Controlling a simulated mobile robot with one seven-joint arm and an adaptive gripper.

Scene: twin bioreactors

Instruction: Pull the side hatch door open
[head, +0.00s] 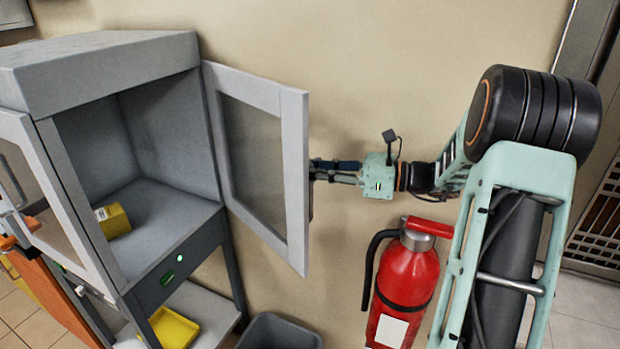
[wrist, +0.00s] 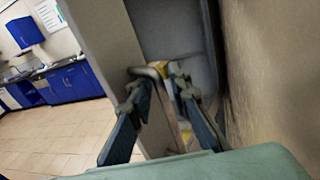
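The side hatch door (head: 296,165), a grey frame with a clear pane, stands swung wide open on the right of the grey cabinet (head: 120,62). My gripper (head: 318,171) is at the door's free edge, its tips partly hidden behind the frame. In the wrist view the fingers of my gripper (wrist: 160,88) are spread apart, one on each side of a curved metal handle (wrist: 148,70) and part of the door (wrist: 108,55). Whether the fingers touch the handle is unclear.
A red fire extinguisher (head: 405,285) is on the wall below my arm. A grey bin (head: 278,332) stands under the door. A yellow box (head: 113,221) sits inside the cabinet, and a yellow tray (head: 172,328) lies on the lower shelf. The beige wall is close behind the door.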

